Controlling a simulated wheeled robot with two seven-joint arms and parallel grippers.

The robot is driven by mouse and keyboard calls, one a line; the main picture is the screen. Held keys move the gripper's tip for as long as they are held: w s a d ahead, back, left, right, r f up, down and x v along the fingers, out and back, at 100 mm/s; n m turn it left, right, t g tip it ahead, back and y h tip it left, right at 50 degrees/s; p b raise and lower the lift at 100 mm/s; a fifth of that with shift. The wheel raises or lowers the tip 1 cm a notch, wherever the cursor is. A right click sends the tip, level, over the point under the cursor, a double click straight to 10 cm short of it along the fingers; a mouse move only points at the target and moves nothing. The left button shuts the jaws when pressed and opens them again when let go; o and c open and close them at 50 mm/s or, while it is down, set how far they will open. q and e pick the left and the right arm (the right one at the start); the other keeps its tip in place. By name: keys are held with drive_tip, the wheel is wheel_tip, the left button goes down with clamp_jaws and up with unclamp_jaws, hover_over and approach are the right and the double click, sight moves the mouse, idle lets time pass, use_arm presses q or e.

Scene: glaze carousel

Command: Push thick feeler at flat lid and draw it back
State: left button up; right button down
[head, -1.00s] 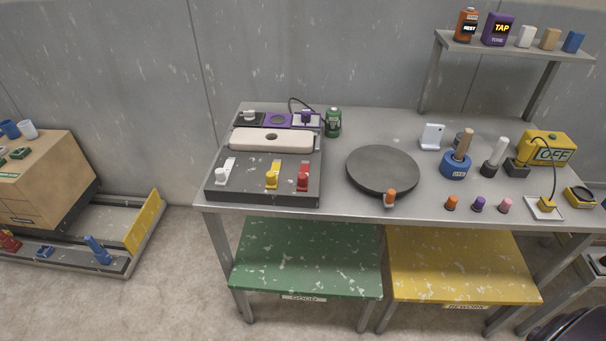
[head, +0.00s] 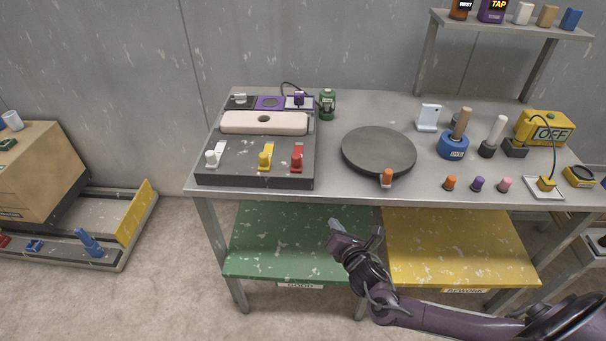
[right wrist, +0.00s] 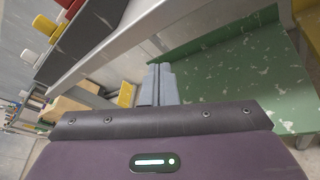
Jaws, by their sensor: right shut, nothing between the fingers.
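No part is marked as the thick feeler or flat lid, so I cannot tell which they are. Upright stick-like things are a wooden stick (head: 461,122) in a blue pot (head: 452,147) and a white stick (head: 497,130) in a black base. A flat dark disc (head: 379,149) lies mid-table with an orange peg (head: 387,177) at its front edge. My left gripper is out of view.
The dark panel (head: 224,176) carries white, yellow and red knobs. Small orange, purple and pink pegs stand at the front right, near a yellow OFF box (head: 541,128). The table's front edge (head: 340,195) lies beyond my gripper. A green bottle (head: 327,103) stands behind.

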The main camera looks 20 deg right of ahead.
drive_tip(key=s+a+r+n+t+y+b, duration=0.1)
drive_tip(key=a+r+n+t, duration=0.1)
drive_tip(key=r+n, duration=0.3)
drive_tip(key=s+a+r+n+t+y, duration=0.1)
drive_tip(key=a+r+n, duration=0.15)
drive_tip(key=r, duration=0.45)
drive_tip(key=p, duration=0.2)
approach(305, 166)
drive_tip(key=shift+n, duration=0.45)
drive_tip(key=w+a+r, duration=0.1)
drive_tip(key=w+r, duration=0.1)
drive_tip(key=w, duration=0.1)
drive_tip(key=w+a+r, duration=0.1)
drive_tip(key=w+r, duration=0.1)
drive_tip(key=shift+w+a, duration=0.15)
drive_tip(key=shift+a, duration=0.2)
drive_tip(key=shift+w+d+f, duration=0.1)
drive_tip(key=w+b, duration=0.1)
drive_tip(key=w+d, duration=0.1)
drive_tip(key=w, duration=0.1)
drive_tip(key=w+d+b, duration=0.1)
drive_tip(key=shift+w+d+b, duration=0.1)
drive_tip(key=shift+w+b, duration=0.1)
drive_tip(key=shift+b, duration=0.15)
drive_tip(key=shift+s+r, duration=0.1)
drive_tip(key=shift+r, duration=0.15)
drive_tip(key=shift+d, duration=0.1)
drive_tip(key=shift+d, duration=0.1)
